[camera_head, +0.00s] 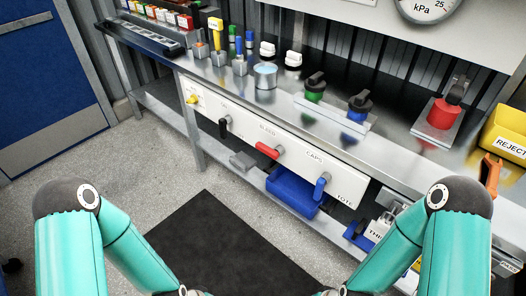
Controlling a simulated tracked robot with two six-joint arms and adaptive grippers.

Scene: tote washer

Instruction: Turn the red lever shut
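The red lever (267,150) is on the white front panel (240,133) below the bench top. Its handle points left from a grey hub, roughly along the panel. A label that seems to read BLEED is above it. A black lever (223,128) to its left and a blue lever (320,188) to its right both point down. A yellow lever (192,99) is at the panel's left end. My two teal arms come in at the bottom left and bottom right, well apart from the panel. Both grippers are below the frame.
The metal bench (210,73) carries a tin (265,76), green and blue valves with black handles, and a red valve (441,114). A blue bin (293,193) is on the lower shelf. A yellow REJECT bin (511,128) is at right. The dark floor mat (215,243) before the panel is clear.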

